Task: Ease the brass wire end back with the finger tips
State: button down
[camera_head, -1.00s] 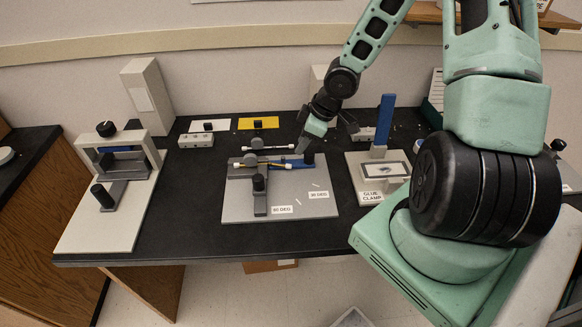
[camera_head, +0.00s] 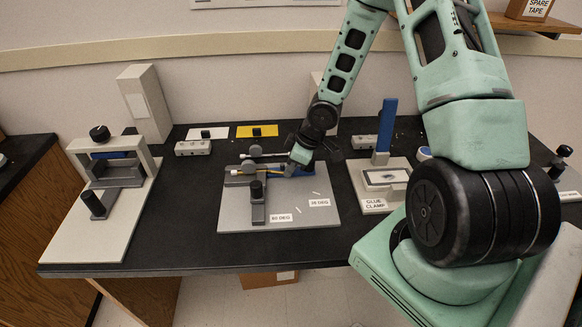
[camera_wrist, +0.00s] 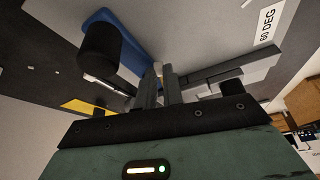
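The brass wire (camera_head: 240,172) lies across the bending jig, a grey plate (camera_head: 236,217) with a blue block and a grey lever arm (camera_head: 258,211) with a black knob (camera_head: 257,189). The wire's right part is hidden behind my gripper (camera_head: 291,168) in the head view. My gripper is low over the jig's blue block (camera_wrist: 128,48). In the wrist view my gripper (camera_wrist: 158,78) has its two fingers close together with a narrow gap between them. A small pale brass-coloured end (camera_wrist: 158,68) shows at the fingertips; I cannot tell if they touch it.
A glue clamp (camera_head: 372,207) with a blue post (camera_head: 387,125) stands right of the jig. A grey frame fixture (camera_head: 72,235) with black knobs stands at the left. A white card (camera_head: 207,133) and a yellow card (camera_head: 257,131) lie behind. The black table's front strip is clear.

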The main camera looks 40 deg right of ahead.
jog(key=shift+w+d+r+p, duration=0.1)
jog(key=shift+r+p, duration=0.15)
jog(key=shift+p, duration=0.75)
jog(key=shift+f+n+p, duration=0.1)
jog(key=shift+n+p, duration=0.3)
jog(key=shift+p, duration=0.1)
jog(key=shift+f, duration=0.15)
jog(key=c, duration=1.5)
grip_release()
jog(key=shift+d, duration=0.1)
jog(key=p+v, duration=0.4)
jog(key=v, duration=0.4)
jog(key=p+v, duration=0.3)
jog(key=v, duration=0.6)
jog(key=shift+w+d+p, duration=0.1)
jog(key=shift+d+p, duration=0.15)
jog(key=shift+p, duration=0.15)
